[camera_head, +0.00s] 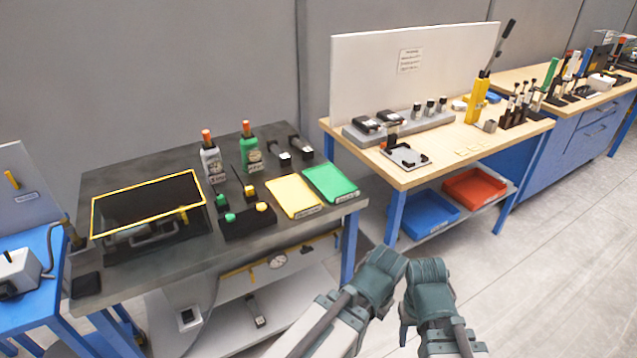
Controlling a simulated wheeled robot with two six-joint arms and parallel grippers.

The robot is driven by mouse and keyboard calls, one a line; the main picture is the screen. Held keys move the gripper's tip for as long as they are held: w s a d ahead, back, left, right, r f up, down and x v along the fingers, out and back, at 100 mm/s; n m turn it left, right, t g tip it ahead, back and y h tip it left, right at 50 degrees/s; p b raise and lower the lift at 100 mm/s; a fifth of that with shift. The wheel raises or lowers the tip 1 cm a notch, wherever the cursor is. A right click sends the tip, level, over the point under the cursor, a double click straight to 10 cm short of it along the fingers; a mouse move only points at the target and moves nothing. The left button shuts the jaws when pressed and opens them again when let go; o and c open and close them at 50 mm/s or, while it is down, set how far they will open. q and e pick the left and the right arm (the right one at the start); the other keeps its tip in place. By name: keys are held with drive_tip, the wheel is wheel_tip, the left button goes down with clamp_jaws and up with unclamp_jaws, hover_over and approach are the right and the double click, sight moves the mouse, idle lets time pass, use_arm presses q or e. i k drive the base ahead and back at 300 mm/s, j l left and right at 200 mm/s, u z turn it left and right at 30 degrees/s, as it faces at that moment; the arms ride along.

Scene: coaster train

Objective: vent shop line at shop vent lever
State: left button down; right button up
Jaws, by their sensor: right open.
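I cannot tell for certain which part is the shop vent lever. Under the dark bench, a yellow pipe-like strip (238,275) runs beside a round gauge (278,260). A small dark-handled piece (257,311) shows on the white surface below. On the wooden bench, a yellow upright device (477,101) has a long black lever (497,48) tilted up to the right. My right gripper (430,285) is open and empty at bottom centre, in front of the benches and apart from them. My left gripper (382,272) is beside it, its jaws unclear.
The dark bench (150,268) holds a yellow-framed black case, two bottles, and yellow and green trays (331,183). The wooden bench (440,152) has blue and red bins (474,188) beneath. A blue stand (40,300) is at left. The floor (560,250) at right is clear.

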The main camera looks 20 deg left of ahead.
sight(249, 269)
drive_tip(key=u, duration=1.4)
drive_tip(key=l+u, duration=0.2)
drive_tip(key=u, duration=0.25)
drive_tip(key=l+u, duration=0.25)
drive_tip(key=u, duration=0.2)
drive_tip(key=l+u, duration=0.2)
drive_tip(key=l, duration=0.3)
drive_tip(key=k+l+u, duration=0.2)
drive_tip(key=l, duration=0.3)
drive_tip(key=l+u, duration=0.15)
drive_tip(key=l, duration=0.4)
drive_tip(key=k+l, duration=0.1)
drive_tip(key=l, duration=0.45)
drive_tip(key=k, duration=0.05)
